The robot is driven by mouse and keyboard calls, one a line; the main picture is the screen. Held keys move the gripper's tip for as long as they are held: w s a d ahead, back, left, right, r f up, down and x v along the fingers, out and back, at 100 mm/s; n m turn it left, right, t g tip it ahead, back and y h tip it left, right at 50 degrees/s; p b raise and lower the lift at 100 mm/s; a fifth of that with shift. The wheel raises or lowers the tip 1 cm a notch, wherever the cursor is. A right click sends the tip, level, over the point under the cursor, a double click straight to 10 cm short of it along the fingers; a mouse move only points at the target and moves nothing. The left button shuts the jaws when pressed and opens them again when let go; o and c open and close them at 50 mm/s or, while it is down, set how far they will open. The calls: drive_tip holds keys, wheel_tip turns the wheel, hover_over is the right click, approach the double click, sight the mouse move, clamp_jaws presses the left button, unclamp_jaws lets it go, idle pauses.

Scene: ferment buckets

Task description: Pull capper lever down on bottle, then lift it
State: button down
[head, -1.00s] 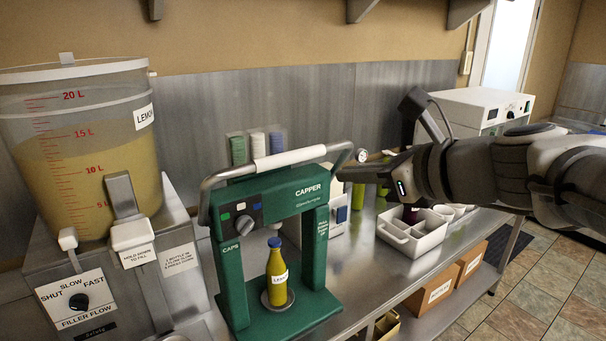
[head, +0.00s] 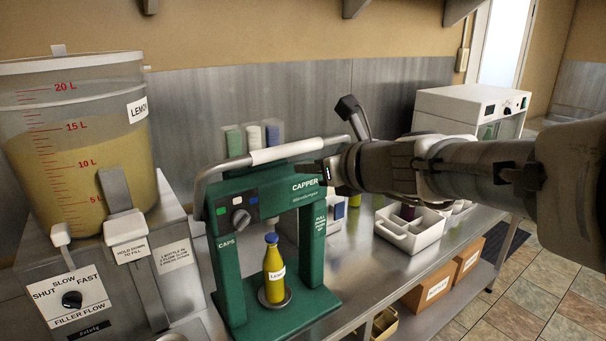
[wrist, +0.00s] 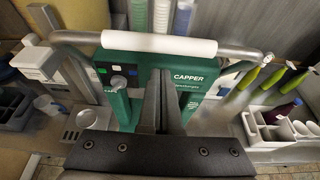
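The green capper (head: 227,258) stands on the steel counter, and it also shows in the wrist view (wrist: 118,75). Its lever, a grey bar with a white grip (head: 285,151), is up above the capper head. In the wrist view the white grip (wrist: 158,44) runs across, just beyond the fingertips. A yellow bottle (head: 274,275) with a blue cap stands upright on the round plate under the head. My gripper (wrist: 162,75) is shut with nothing between its fingers, in front of the capper head and apart from the grip.
A filler with a large lemon bucket (head: 80,150) stands close on the left. A white divided tray (head: 412,236) and a white machine (head: 470,105) are on the right. Cap stacks (head: 254,138) stand behind the lever. Boxes (head: 430,288) sit on the shelf below.

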sight(292, 149)
drive_tip(key=shift+w+a+r, duration=0.45)
drive_tip(key=shift+w+a, duration=0.05)
drive_tip(key=shift+w, duration=0.25)
drive_tip(key=shift+r+p, duration=0.1)
drive_tip(key=shift+p, duration=0.25)
drive_tip(key=shift+w+a+r+p, duration=0.15)
drive_tip(key=shift+r+p, duration=0.25)
drive_tip(key=shift+p, duration=0.65)
drive_tip(key=w+r+g+p, duration=0.1)
drive_tip(key=p, duration=0.3)
drive_tip(key=shift+a+h, duration=0.3)
drive_tip(key=shift+h, duration=0.1)
drive_tip(key=shift+w+a+r+p, duration=0.55)
drive_tip(key=shift+w+p, duration=0.25)
drive_tip(key=shift+p, duration=0.35)
drive_tip(key=shift+f, duration=0.2)
